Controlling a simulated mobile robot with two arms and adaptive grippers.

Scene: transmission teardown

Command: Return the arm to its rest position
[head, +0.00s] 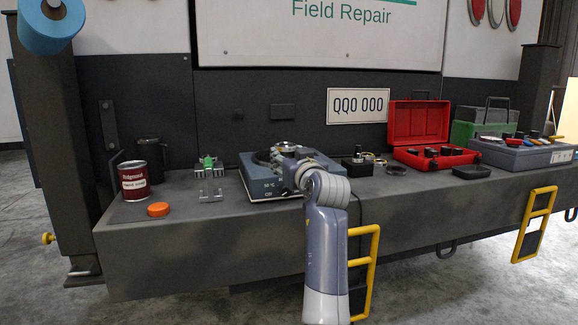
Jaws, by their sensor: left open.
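My left arm (326,250) rises from the bottom of the head view, in front of the grey bench. Its wrist bends at the top, and my left gripper (284,153) lies over the blue-grey heater unit (262,187) with a small display. The gripper is open; its fingers are small and blend with the dark round part on top of the unit. I cannot tell whether they touch it. My right gripper is out of view.
On the bench (200,240), a red-labelled can (134,181), an orange cap (158,209) and a small fixture with a green part (209,165) stand left. An open red case (418,128), a black tray (471,172) and a grey organizer (520,155) stand right. Yellow steps (372,262) hang in front.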

